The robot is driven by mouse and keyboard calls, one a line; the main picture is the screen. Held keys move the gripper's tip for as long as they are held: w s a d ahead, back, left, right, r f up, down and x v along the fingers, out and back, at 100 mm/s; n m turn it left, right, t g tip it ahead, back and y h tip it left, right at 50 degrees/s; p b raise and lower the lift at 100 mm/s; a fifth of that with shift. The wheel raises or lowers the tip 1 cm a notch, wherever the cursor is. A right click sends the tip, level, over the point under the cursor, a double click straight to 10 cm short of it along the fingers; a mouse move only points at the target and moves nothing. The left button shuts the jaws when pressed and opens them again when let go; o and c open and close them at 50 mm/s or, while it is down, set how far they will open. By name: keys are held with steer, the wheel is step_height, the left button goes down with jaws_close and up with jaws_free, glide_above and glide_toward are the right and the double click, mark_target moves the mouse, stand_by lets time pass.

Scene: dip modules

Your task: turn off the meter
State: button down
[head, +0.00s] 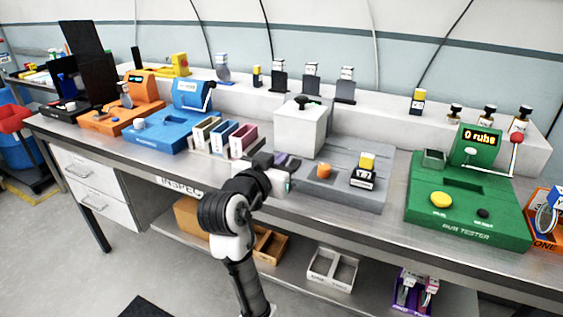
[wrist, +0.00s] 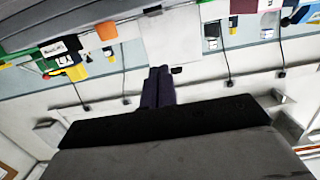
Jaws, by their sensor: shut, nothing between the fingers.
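No meter is marked by name in the head view. A green tester (head: 460,205) stands on the right of the bench, its lit display (head: 481,136) showing a "0" and letters. It has a yellow button (head: 441,200), a small black knob (head: 483,213) and a red-tipped lever (head: 516,138). At the right edge, a cut-off orange device (head: 545,208) has a round dial (head: 545,220). My gripper (head: 288,163) is shut and empty, over the grey fixture's left end and well left of the tester. Its dark purple fingers (wrist: 158,87) are together in the wrist view.
Blue (head: 165,130) and orange (head: 115,117) stations are at left. Bottles stand on the back ledge.

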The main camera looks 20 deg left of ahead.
steer(key=p, duration=0.1)
glide_above(294, 161)
steer(key=s, duration=0.3)
steer(key=shift+s+d+f, duration=0.1)
steer(key=shift+d+f, duration=0.25)
steer(key=shift+d, duration=0.1)
steer(key=f, duration=0.2)
steer(key=shift+w+f, duration=0.25)
steer(key=shift+f, duration=0.1)
steer(key=shift+f+p, duration=0.3)
steer(key=shift+f, duration=0.5)
steer(key=shift+w, duration=0.1)
